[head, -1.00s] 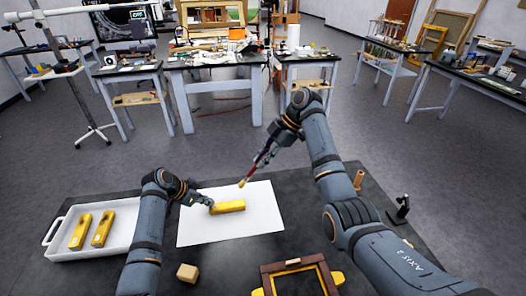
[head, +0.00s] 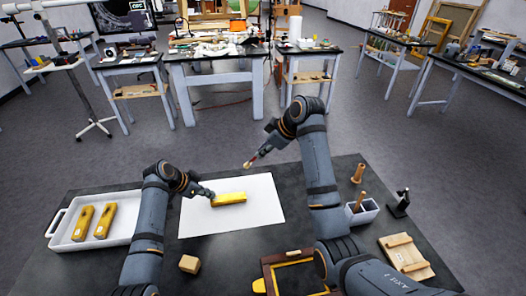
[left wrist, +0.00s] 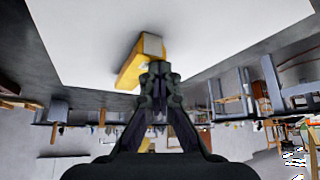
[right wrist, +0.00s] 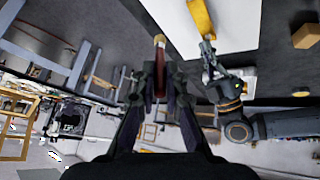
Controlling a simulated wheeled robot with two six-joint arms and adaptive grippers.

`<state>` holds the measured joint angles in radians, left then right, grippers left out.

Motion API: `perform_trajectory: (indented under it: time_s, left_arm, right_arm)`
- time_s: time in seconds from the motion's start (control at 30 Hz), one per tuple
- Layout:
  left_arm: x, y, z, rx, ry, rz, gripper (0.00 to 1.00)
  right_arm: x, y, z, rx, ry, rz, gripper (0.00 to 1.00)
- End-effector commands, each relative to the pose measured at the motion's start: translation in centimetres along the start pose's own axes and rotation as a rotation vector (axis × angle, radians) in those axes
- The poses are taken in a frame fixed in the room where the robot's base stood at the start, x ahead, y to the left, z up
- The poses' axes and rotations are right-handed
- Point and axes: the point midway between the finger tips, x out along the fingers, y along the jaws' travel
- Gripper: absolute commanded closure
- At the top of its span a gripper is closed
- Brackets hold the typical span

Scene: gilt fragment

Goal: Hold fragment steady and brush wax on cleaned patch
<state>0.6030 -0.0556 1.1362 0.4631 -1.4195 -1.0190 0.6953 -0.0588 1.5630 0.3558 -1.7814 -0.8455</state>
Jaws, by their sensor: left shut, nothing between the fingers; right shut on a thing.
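The gilt fragment (head: 229,199) is a yellow bar lying on a white sheet (head: 262,214). It also shows in the left wrist view (left wrist: 138,62) and the right wrist view (right wrist: 201,18). My left gripper (head: 209,194) is shut and empty, its fingertips at the fragment's left end and seemingly against it; its tips (left wrist: 155,70) hide part of the bar. My right gripper (head: 266,150) is shut on a slim brush (right wrist: 159,58) with a red-brown handle and pale tip. The brush tip is apart from the fragment, beyond it in the head view. No distinct cleaned patch can be made out.
A white tray (head: 62,236) with two gilt pieces stands left. A wooden block (head: 189,264) and a frame (head: 268,272) lie in front. At right are a grey-white container (head: 364,217), a black stand (head: 400,204) and a wooden board (head: 405,257).

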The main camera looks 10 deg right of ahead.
Motion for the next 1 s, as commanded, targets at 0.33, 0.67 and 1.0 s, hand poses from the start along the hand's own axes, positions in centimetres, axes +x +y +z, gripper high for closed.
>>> perform_trajectory:
  time_s: [0.33,0.67,1.0]
  left_arm:
    - [0.2,0.1,0.3,-0.002,-0.005,0.002,1.00]
    - [0.1,0.1,0.2,-0.002,-0.004,0.002,1.00]
    - [0.1,0.1,0.2,-0.002,-0.004,0.002,1.00]
  right_arm:
    - [1.4,-0.3,0.9,-0.003,-0.002,-0.005,1.00]
    - [3.9,-0.7,2.6,-0.004,-0.002,-0.005,1.00]
    - [6.7,-1.3,4.3,-0.004,-0.001,-0.006,1.00]
